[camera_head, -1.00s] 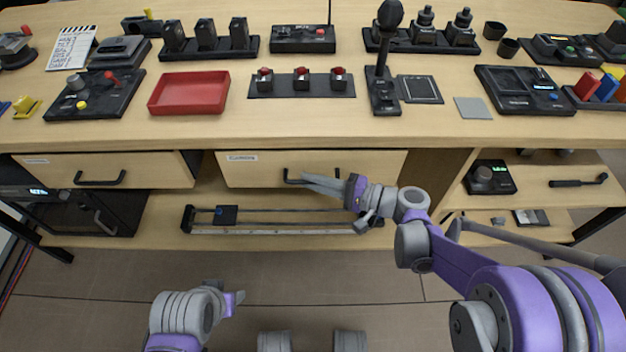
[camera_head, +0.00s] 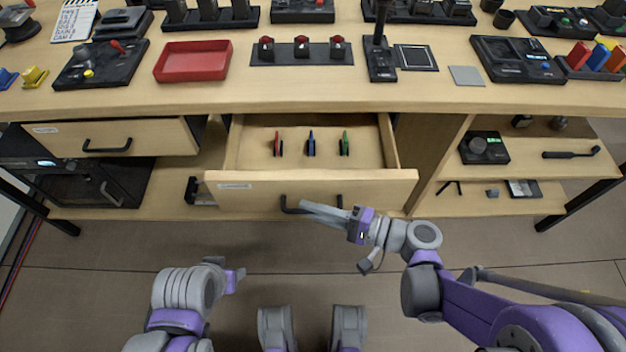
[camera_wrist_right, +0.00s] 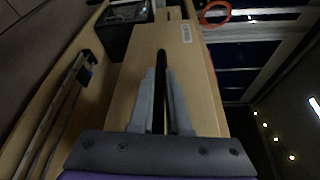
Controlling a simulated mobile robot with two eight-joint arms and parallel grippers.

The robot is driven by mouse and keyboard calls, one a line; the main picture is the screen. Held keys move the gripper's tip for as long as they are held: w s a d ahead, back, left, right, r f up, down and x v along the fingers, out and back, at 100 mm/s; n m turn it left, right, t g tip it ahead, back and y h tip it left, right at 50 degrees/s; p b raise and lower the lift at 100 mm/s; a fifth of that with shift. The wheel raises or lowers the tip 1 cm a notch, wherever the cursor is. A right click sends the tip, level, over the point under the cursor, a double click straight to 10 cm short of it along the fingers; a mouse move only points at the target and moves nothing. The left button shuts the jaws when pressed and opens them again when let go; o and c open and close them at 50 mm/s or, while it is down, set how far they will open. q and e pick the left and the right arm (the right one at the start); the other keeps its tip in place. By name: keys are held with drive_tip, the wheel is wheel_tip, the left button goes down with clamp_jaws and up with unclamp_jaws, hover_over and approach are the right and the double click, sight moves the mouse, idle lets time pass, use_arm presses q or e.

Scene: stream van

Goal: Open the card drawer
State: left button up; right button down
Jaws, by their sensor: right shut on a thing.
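The card drawer (camera_head: 310,188) is a light wood drawer under the middle of the desk, and it stands pulled out. Inside it, three small upright cards, red (camera_head: 278,145), blue (camera_head: 311,145) and green (camera_head: 345,145), stand in a row. A black bar handle (camera_head: 290,207) is on its front. My right gripper (camera_head: 308,211) is shut on this handle, hiding part of it. In the right wrist view the two fingers (camera_wrist_right: 160,110) close around the dark handle (camera_wrist_right: 160,68). My left gripper (camera_head: 236,280) is low at the left, away from the desk; its fingers are not clear.
A second drawer (camera_head: 160,137) with a black handle is shut at the left. The desk top holds a red tray (camera_head: 193,62) and several control panels. Open shelves (camera_head: 560,167) are at the right. Bare floor lies in front of the desk.

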drive_tip(key=s, duration=0.9)
drive_tip(key=shift+s, duration=0.4)
drive_tip(key=c, duration=0.9)
unclamp_jaws()
drive_tip(key=shift+d, duration=0.15)
drive_tip(key=v, duration=1)
drive_tip(key=shift+s+d+p, duration=0.15)
drive_tip(key=shift+d+p, duration=0.1)
drive_tip(key=shift+p, duration=0.15)
